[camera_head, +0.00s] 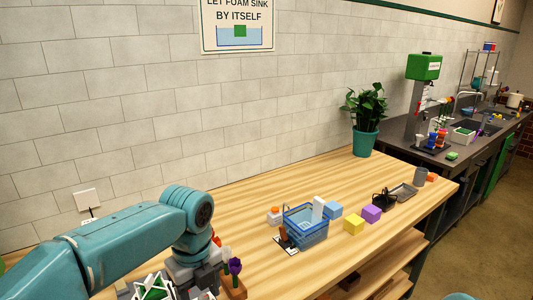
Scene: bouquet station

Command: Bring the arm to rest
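My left arm (130,240), teal, comes in from the left and bends down at the wrist over the near left part of the wooden table (300,190). Grey parts of my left gripper (190,272) show below the wrist. Its fingertips are hidden or cut off, so I cannot tell if it is open or holds anything. A purple flower (235,267) and a white flower (226,253) stand just right of it. A small teal piece at the bottom right edge seems to be my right arm (458,296); the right gripper is out of view.
A potted plant (365,143) stands at the back.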

